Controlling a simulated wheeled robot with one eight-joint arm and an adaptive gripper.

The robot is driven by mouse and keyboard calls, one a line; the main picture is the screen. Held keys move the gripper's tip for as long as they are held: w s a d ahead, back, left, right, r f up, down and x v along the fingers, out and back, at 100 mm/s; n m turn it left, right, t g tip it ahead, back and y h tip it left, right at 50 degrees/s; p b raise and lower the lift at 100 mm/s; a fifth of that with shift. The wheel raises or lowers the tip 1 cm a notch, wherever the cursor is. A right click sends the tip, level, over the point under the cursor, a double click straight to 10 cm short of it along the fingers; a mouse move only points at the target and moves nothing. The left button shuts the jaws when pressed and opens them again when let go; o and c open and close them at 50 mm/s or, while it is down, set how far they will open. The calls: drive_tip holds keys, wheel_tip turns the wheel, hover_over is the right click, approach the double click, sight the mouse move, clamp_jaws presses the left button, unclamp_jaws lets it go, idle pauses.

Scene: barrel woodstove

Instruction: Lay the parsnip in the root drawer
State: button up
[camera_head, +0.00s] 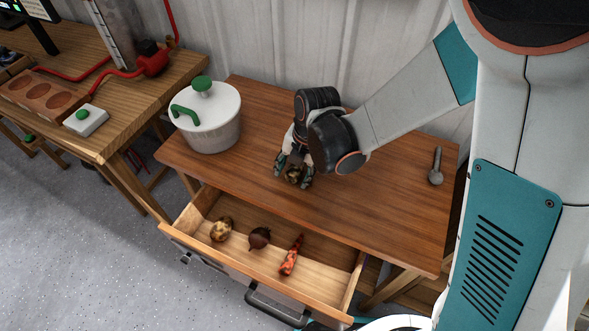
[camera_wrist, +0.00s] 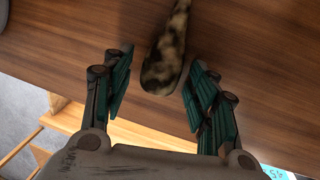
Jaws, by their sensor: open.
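The parsnip (camera_wrist: 167,58) is a mottled brown and cream tapered root on the wooden tabletop. In the wrist view its thick end lies between my two teal fingers, with a gap on each side. My gripper (camera_head: 293,179) is open, low over the tabletop behind the drawer. In the head view only a small part of the parsnip (camera_head: 293,173) shows between the fingers; the arm hides the rest. The root drawer (camera_head: 325,274) is pulled open at the table's front. Inside lie a potato-like root (camera_head: 221,229), a dark beet-like root (camera_head: 259,238) and an orange-red carrot-like root (camera_head: 291,256).
A white lidded pot (camera_head: 213,126) with green handles stands at the tabletop's back left. A grey metal tool (camera_head: 436,166) lies at the right. The drawer's right end has bare floor. Another workbench (camera_head: 150,84) stands at the left.

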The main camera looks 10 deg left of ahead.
wheel_tip(320, 180, up, 11)
drive_tip(key=d+p, duration=0.2)
drive_tip(key=p, duration=0.2)
drive_tip(key=shift+s+r, duration=0.15)
drive_tip(key=shift+s, duration=0.2)
drive_tip(key=shift+o, duration=0.6)
drive_tip(key=shift+r, duration=0.3)
drive_tip(key=f, duration=0.2)
drive_tip(key=a+f+h+b, duration=0.1)
drive_tip(key=f, duration=0.2)
drive_tip(key=a+f+h+b, duration=0.1)
drive_tip(key=f, duration=0.1)
drive_tip(key=shift+w+f+n+g, duration=0.15)
drive_tip(key=shift+w+n+g, duration=0.15)
drive_tip(key=shift+n, duration=0.1)
drive_tip(key=f+b, duration=0.1)
drive_tip(key=f, duration=0.1)
drive_tip(key=f+b, duration=0.1)
drive_tip(key=f, duration=0.2)
drive_tip(key=shift+w+a+b, duration=0.1)
drive_tip(key=shift+a+b, duration=0.1)
drive_tip(key=shift+b, duration=0.2)
drive_tip(key=shift+r, duration=0.1)
drive_tip(key=shift+c, duration=0.6)
drive_tip(key=c, duration=1.1)
